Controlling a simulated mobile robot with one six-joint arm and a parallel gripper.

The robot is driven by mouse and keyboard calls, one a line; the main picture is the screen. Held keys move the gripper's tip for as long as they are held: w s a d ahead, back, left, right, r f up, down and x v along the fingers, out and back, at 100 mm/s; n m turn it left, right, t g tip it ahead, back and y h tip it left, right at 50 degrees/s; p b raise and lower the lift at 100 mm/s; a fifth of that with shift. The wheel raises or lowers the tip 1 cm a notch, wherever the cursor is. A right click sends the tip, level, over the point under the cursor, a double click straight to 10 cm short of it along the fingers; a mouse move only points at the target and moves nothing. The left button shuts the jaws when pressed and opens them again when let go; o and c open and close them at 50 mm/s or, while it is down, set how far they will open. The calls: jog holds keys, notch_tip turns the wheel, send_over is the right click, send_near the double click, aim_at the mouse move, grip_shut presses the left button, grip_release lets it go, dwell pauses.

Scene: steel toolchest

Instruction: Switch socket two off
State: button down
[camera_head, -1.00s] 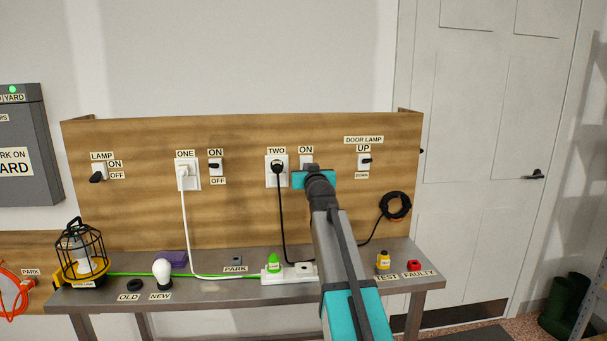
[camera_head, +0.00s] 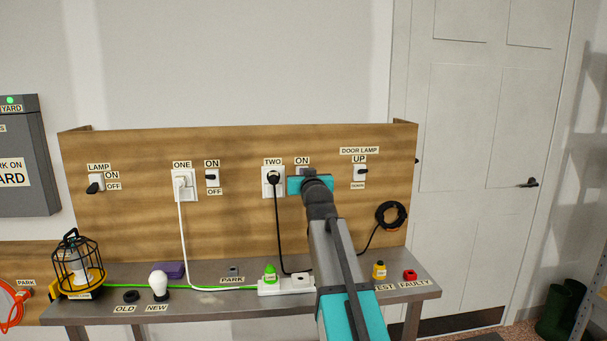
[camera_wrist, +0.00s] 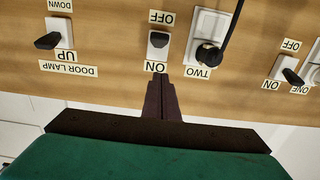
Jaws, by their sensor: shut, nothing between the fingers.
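Socket two (camera_head: 266,182) is a white plate on the wooden board with a black plug and cable in it. It also shows upside down in the wrist view (camera_wrist: 212,27). Its switch (camera_wrist: 157,47) is a white plate with a dark lever, between an ON label (camera_wrist: 155,67) and an OFF label (camera_wrist: 160,17). In the head view my gripper hides most of this switch.
Socket one's switch (camera_head: 212,178) is to the left and the door lamp switch (camera_head: 360,172) to the right. A coiled black cable (camera_head: 391,215) hangs at right.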

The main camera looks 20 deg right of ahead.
jog(key=f+v, duration=0.1)
jog(key=v, duration=0.6)
jog(key=shift+s+f+b, duration=0.2)
jog(key=shift+s+b, duration=0.2)
jog(key=shift+b, duration=0.05)
jog(key=shift+a, duration=0.15)
